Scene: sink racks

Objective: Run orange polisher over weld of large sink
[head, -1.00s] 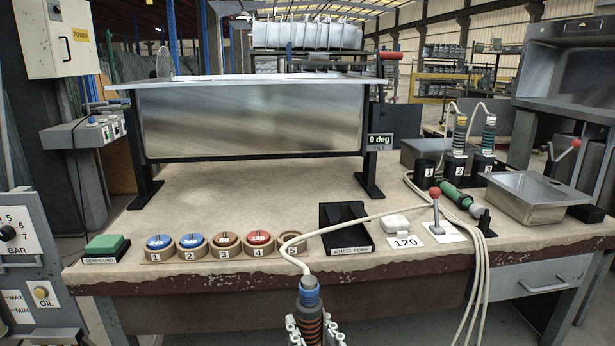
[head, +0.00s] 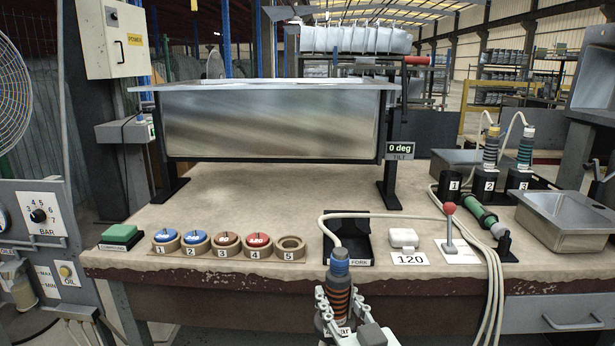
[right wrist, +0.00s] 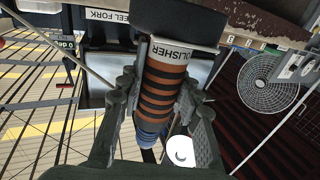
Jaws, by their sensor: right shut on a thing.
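The orange polisher (head: 339,295) has an orange and dark striped body with a blue collar and a pale hose at its top. My right gripper (head: 340,312) is shut around it in front of the bench edge. In the right wrist view the gripper (right wrist: 158,105) has a finger on each side of the polisher (right wrist: 172,85), with its "POLISHER" label and dark wheel showing. The large sink (head: 270,125) is a wide steel box on a stand at the back of the bench, apart from the polisher. Its weld cannot be made out. My left gripper is not in view.
A tilt sign (head: 400,151) reads 0 deg. Numbered wheel holders (head: 230,245), the wheel fork (head: 357,238), a red-knobbed lever (head: 449,225) and a small sink (head: 568,220) stand on the bench. The bench middle (head: 270,197) is clear. Hoses (head: 490,285) hang over the front edge.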

